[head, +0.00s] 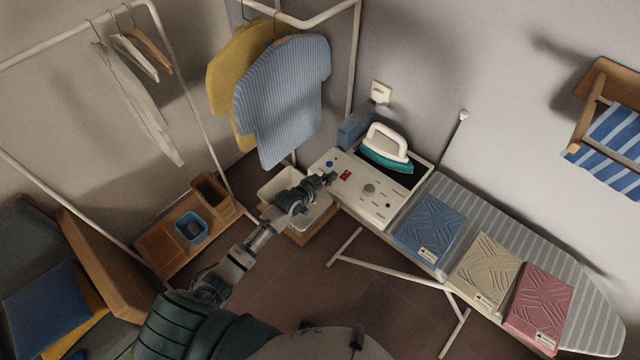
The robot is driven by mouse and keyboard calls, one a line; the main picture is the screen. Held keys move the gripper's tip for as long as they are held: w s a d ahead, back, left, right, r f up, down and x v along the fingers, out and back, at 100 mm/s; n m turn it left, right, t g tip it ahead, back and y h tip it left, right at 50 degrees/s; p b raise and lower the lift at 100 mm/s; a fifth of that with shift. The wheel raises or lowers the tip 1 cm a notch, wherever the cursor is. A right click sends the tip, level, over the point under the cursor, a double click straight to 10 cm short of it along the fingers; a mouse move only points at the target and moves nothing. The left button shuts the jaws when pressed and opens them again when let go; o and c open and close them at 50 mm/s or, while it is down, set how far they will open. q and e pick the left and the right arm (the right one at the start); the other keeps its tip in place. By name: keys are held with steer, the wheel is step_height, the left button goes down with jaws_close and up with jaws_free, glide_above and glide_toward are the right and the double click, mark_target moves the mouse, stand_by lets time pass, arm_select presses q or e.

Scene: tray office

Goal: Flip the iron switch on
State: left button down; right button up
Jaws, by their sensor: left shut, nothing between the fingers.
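A teal and white iron (388,148) rests on a dark plate at the back of a cream control panel (378,208), at the left end of the ironing board. A small red switch (346,175) sits near the panel's left side; its on or off position is too small to tell. My left gripper (330,179) is shut and empty, its tips at the panel's left edge, just left of the red switch. I cannot tell whether it touches the panel. My right gripper is not in view.
Blue (430,225), cream (487,270) and pink (539,305) folded pieces lie on the striped ironing board (590,305). A blue box (354,130) stands behind the panel. Shirts (284,95) hang behind.

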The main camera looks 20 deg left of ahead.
arm_select(q)
steer(key=v, duration=0.3)
steer(key=f+v, duration=0.1)
steer(key=v, duration=0.1)
steer(key=shift+s+d, duration=0.1)
steer(key=shift+s, duration=0.15)
steer(key=shift+w+f, duration=0.1)
